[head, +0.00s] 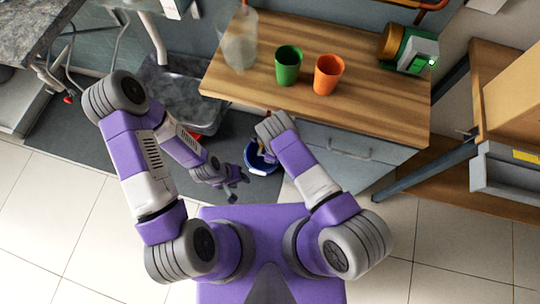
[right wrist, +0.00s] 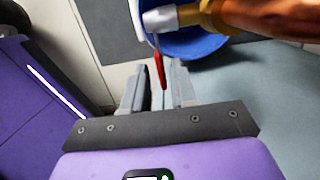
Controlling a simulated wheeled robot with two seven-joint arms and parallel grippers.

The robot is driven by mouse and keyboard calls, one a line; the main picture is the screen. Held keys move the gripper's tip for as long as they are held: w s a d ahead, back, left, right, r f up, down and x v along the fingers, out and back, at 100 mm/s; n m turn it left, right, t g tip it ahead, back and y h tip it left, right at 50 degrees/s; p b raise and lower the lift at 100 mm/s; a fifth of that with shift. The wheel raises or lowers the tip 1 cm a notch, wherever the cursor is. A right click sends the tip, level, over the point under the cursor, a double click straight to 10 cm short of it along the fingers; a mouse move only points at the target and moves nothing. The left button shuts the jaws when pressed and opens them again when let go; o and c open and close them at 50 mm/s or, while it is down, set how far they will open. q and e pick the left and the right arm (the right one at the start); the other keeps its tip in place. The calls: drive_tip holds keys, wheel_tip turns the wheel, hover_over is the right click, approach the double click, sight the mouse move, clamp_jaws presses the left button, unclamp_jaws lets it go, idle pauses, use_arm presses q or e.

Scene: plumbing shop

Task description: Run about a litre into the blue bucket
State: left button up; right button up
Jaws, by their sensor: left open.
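The blue bucket (head: 258,163) stands on the dark floor mat beside the cabinet, partly hidden by my right arm. In the right wrist view, the bucket (right wrist: 190,45) lies behind a brass tap (right wrist: 205,15) with a pale nozzle and a red lever (right wrist: 160,68). My right gripper (right wrist: 158,92) has its fingers apart, one on each side of the lever, with a small gap showing. I see no water stream, and the level in the bucket is not clear. My left gripper (head: 239,188) is open and empty, just left of the bucket, above the floor.
A wooden worktop (head: 300,105) behind the bucket holds a green cup (head: 288,66), an orange cup (head: 328,75), a clear vessel (head: 239,45) and a green-and-white device (head: 418,53). Shelving stands right. Tiled floor at front left is clear.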

drive_tip(key=shift+o, duration=0.3)
idle(0.5)
drive_tip(key=shift+h, duration=0.4)
